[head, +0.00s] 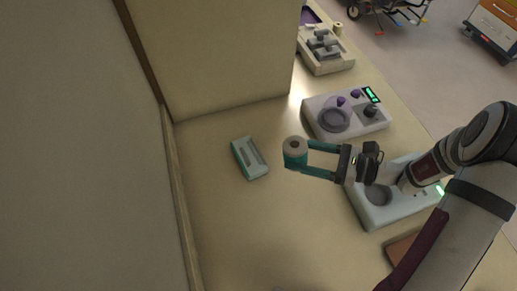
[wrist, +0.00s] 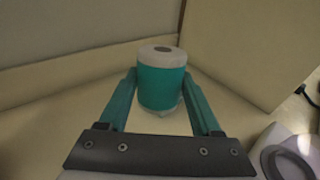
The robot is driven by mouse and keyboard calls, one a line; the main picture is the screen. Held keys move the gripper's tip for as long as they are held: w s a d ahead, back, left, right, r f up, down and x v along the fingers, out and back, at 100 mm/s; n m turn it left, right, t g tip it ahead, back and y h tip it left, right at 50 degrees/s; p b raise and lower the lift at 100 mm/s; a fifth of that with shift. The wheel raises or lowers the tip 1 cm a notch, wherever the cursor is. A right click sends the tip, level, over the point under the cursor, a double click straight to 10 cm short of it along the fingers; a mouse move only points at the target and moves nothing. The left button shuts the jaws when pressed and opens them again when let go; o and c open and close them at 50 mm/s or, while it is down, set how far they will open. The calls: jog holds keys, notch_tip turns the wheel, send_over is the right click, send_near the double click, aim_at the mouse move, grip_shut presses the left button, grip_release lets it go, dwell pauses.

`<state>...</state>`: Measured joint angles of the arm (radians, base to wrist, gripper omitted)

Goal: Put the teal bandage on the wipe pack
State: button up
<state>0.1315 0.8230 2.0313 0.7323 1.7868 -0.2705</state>
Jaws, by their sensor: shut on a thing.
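The teal bandage (head: 295,153) is a short roll with a pale top and a dark hole in its middle. My gripper (head: 298,157) is shut on it, with teal fingers on either side, and holds it upright. In the wrist view the bandage (wrist: 161,86) stands between the two fingertips. The wipe pack (head: 240,150) is a flat teal and white pack lying on the counter, left of the bandage and apart from it in the head view. In the wrist view the bandage and fingers hide most of what lies behind, and I cannot make out the pack clearly.
A white device with a round dish and purple knobs (head: 352,126) stands behind my gripper. Another pale device (head: 370,214) lies under my arm. A tray with grey parts (head: 332,63) is farther back. A beige panel and wall bound the left. The counter's front left (head: 235,235) is clear.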

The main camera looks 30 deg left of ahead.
jog(key=w+a+m+t+y, duration=0.2)
jog(key=w+a+t, duration=0.1)
jog(key=w, duration=0.1)
send_over(253, 157)
notch_tip(253, 157, down, 6)
jog(key=shift+d+f, duration=0.1)
notch_tip(253, 157, down, 4)
jog(key=shift+f, duration=0.1)
jog(key=shift+f, duration=0.15)
jog(key=o, duration=1.5)
